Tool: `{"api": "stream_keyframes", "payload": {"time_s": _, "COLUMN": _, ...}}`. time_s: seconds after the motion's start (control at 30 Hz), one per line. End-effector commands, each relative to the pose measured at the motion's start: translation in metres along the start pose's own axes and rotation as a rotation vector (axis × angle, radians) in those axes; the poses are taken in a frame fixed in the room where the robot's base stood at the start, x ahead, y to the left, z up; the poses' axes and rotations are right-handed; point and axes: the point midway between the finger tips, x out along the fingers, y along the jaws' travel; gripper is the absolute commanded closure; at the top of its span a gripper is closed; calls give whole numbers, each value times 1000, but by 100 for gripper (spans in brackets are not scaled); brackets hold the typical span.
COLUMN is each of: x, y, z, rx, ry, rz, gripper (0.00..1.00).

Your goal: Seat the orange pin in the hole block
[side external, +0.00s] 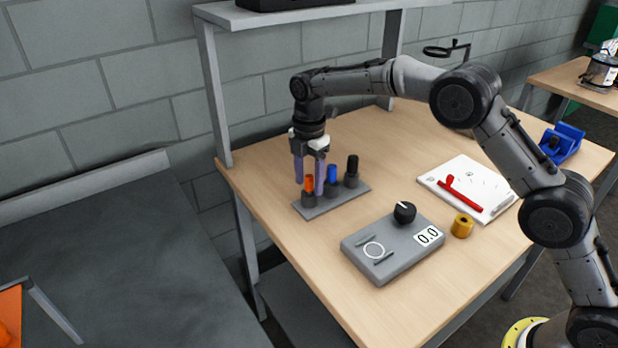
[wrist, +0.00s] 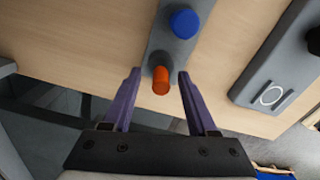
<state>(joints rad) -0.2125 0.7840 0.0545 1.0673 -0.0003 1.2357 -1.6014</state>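The orange pin (side external: 309,181) stands upright at the near left end of a grey rack (side external: 333,203). A blue pin (side external: 332,173) and a black pin (side external: 352,164) stand in the same row. My gripper (side external: 310,188) points down over the orange pin, with its purple fingers apart on either side of it. In the wrist view the orange pin (wrist: 161,80) lies between the open fingertips (wrist: 159,75), with a gap on both sides. A short yellow round block (side external: 462,227) with a dark spot on top stands at the right; I cannot tell whether it is the hole block.
A grey box with a black knob and a display (side external: 392,249) lies right of the rack. A white board with a red tool (side external: 468,188) and a blue fixture (side external: 562,143) are farther right. A shelf post (side external: 213,95) stands behind at left. Bare wood lies around the rack.

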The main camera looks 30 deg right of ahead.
Motion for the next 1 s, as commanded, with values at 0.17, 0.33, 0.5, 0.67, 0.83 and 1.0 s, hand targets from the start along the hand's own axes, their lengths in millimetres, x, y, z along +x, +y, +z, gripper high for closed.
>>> {"api": "stream_keyframes", "payload": {"time_s": 0.17, "x": -1, "y": 0, "z": 0, "rx": 0, "ry": 0, "rz": 0, "gripper": 42}}
{"api": "stream_keyframes", "payload": {"time_s": 0.33, "x": -14, "y": 1, "z": 0, "rx": 0, "ry": 0, "rz": 4, "gripper": 42}}
{"api": "stream_keyframes", "payload": {"time_s": 0.5, "x": -47, "y": 1, "z": 0, "rx": 0, "ry": 0, "rz": 7, "gripper": 42}}
{"api": "stream_keyframes", "payload": {"time_s": 0.67, "x": -82, "y": 1, "z": 0, "rx": 0, "ry": 0, "rz": 6, "gripper": 42}}
{"api": "stream_keyframes", "payload": {"time_s": 0.83, "x": -115, "y": 1, "z": 0, "rx": 0, "ry": 0, "rz": 4, "gripper": 42}}
{"api": "stream_keyframes", "payload": {"time_s": 1.0, "x": -131, "y": 1, "z": 0, "rx": 0, "ry": 0, "rz": 3, "gripper": 42}}
